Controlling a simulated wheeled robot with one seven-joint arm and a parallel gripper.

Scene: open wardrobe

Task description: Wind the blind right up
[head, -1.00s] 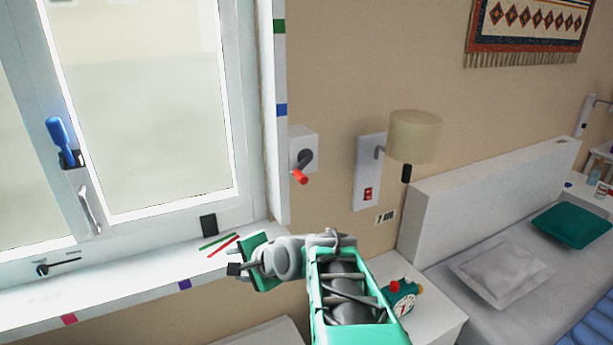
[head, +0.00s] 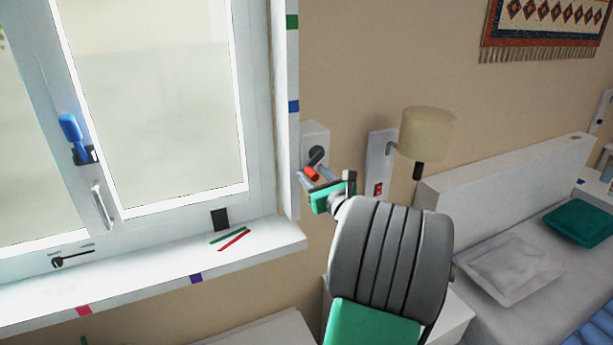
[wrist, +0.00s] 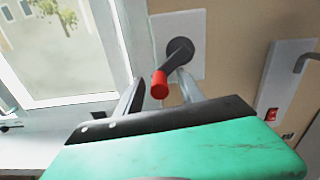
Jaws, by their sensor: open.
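The crank (head: 315,158) is a dark arm with a red knob (head: 311,173), on a white wall box (head: 315,139) just right of the window frame. In the wrist view the crank arm (wrist: 180,55) slants down to the red knob (wrist: 159,84). My gripper (wrist: 158,88) is open, with one finger on each side of the knob. I cannot tell whether either finger touches it. In the head view my gripper (head: 316,178) is at the crank, partly hiding it. I cannot make out the blind itself on the window (head: 150,95).
The white sill (head: 160,280) holds a green and a red stick (head: 234,239). A wall lamp (head: 427,133) and a plate with a red switch (head: 379,188) are right of the crank. A bedside cabinet (head: 455,318) and bed (head: 480,250) stand lower right.

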